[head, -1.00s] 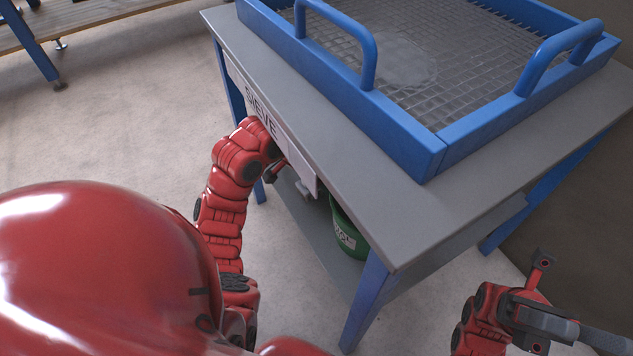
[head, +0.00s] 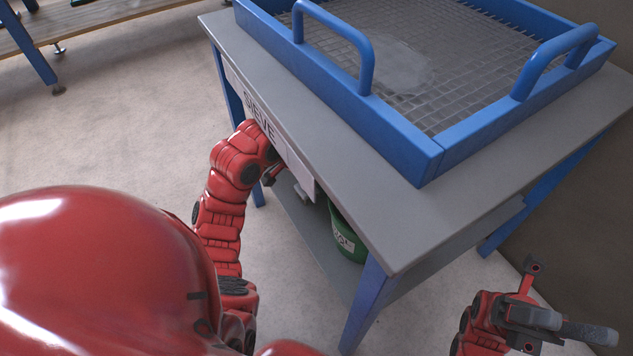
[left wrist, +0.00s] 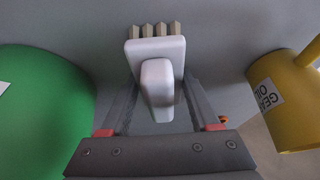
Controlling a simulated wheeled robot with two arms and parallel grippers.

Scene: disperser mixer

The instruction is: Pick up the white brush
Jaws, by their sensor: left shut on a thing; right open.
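In the left wrist view the white brush (left wrist: 157,82) lies between the fingers of my left gripper (left wrist: 156,92), which is shut on it. Its white handle points toward the camera and its tan bristle tufts (left wrist: 154,29) point away. My right gripper (head: 568,300) is open and empty at the lower right, off the table.
A green bucket (left wrist: 40,115) stands left of the brush and a yellow gear oil container (left wrist: 285,100) stands right of it. The green bucket also shows on the lower shelf (head: 315,240). A blue-framed sieve (head: 385,125) covers much of the table top.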

